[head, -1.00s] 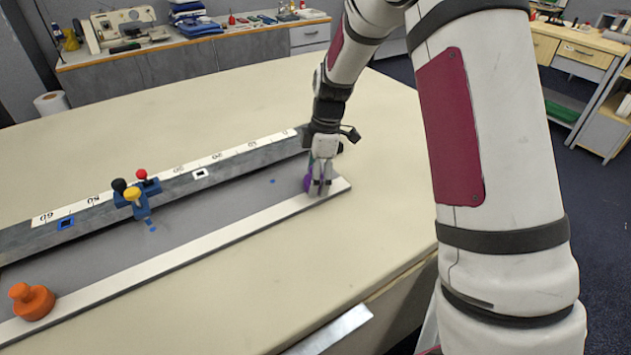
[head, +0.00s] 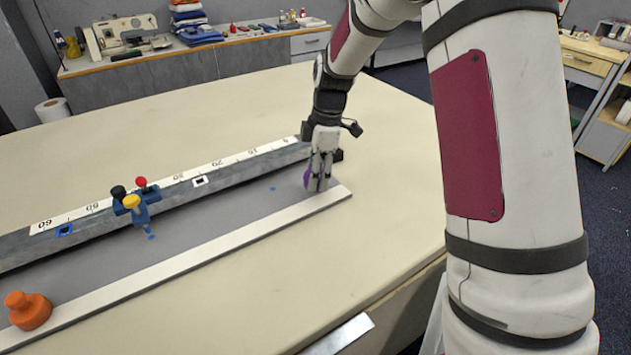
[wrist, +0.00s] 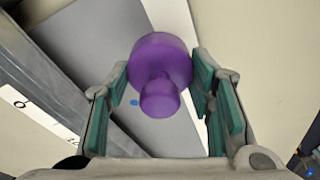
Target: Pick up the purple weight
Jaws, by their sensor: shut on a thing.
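The purple weight (wrist: 160,60) has a wide round body and a smaller knob, and in the wrist view it lies between the green-padded fingers of my gripper (wrist: 160,90). My gripper (head: 319,186) is shut on it. In the head view only a sliver of the purple weight (head: 307,178) shows beside the fingers, at the right end of the grey board. The fingers hide the rest of it. I cannot tell whether the weight touches the board.
An orange weight (head: 28,310) stands at the board's left end. A blue holder with black, yellow and red knobs (head: 136,207) is at the numbered rail (head: 165,200). A white strip (head: 200,252) edges the board. The cream table (head: 300,262) is clear in front.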

